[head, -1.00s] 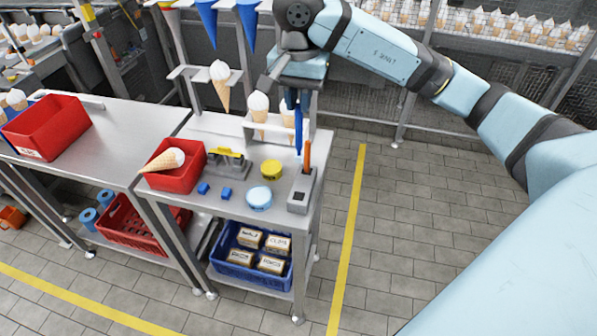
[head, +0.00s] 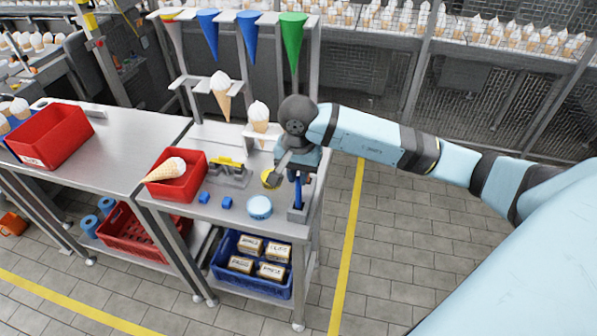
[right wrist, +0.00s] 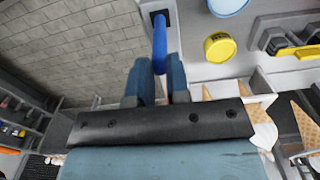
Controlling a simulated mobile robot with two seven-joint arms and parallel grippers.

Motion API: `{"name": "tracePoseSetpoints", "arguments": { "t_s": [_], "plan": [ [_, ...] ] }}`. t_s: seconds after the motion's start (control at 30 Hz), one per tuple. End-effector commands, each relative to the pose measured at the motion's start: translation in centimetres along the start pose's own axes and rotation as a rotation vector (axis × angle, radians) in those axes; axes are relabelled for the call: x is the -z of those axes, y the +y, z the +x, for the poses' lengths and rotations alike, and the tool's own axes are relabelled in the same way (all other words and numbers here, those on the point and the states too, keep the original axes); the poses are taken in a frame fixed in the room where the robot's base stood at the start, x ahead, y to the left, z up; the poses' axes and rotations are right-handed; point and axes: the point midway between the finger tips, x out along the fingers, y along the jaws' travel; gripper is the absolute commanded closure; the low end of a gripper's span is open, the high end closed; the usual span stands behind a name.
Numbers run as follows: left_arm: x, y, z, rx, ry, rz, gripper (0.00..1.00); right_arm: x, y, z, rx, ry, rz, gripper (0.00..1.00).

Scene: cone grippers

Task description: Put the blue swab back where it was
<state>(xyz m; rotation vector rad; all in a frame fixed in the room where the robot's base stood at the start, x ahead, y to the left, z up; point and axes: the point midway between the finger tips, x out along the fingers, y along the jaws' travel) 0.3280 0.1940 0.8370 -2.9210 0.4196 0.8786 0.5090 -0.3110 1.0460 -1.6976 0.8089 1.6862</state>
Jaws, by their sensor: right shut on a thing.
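My right gripper (head: 299,176) is shut on the blue swab (head: 298,194), which hangs upright below the fingers. The grey holder block (head: 297,215) stands at the right front corner of the steel table, and the swab's lower end is at it. In the right wrist view, the fingers (right wrist: 157,84) grip the blue swab (right wrist: 160,45), and its far end meets a dark square opening in the holder (right wrist: 158,10). I cannot tell how deep the end sits. The orange swab is hidden now. My left gripper is not in view.
A light blue round tin (head: 259,207) and a yellow tin (head: 271,178) stand left of the holder. A wafer cone (head: 259,120) stands in a rack behind.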

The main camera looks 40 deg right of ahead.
Motion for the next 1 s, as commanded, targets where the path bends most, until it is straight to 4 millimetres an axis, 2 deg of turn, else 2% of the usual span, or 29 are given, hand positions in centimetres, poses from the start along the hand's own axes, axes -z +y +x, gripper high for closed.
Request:
{"name": "tracePoseSetpoints", "arguments": {
  "t_s": [0.17, 0.2, 0.27, 0.3, 0.57, 0.67, 0.77, 1.0],
  "plan": [
    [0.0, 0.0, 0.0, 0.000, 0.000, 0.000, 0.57, 0.1, 0.0, 0.1, 0.000, 0.001, 0.000, 1.00],
    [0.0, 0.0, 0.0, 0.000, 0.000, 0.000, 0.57, 0.1, 0.0, 0.1, 0.000, 0.001, 0.000, 0.75],
    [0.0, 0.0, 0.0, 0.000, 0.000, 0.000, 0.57, 0.1, 0.0, 0.1, 0.000, 0.001, 0.000, 0.61],
    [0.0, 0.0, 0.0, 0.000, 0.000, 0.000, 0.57, 0.1, 0.0, 0.1, 0.000, 0.001, 0.000, 0.58],
    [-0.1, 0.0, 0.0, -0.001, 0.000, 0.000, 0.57, 0.1, 0.0, -0.1, 0.000, 0.002, 0.000, 0.58],
    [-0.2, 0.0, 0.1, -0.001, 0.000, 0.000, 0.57, 0.1, -0.1, -0.7, 0.002, 0.003, 0.000, 0.58],
    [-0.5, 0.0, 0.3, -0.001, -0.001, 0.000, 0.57, 0.2, 0.0, -2.2, 0.002, 0.006, 0.000, 0.58],
    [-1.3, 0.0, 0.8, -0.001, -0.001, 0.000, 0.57, 0.1, -0.1, -7.4, 0.005, 0.006, -0.001, 0.58]
  ]
}}
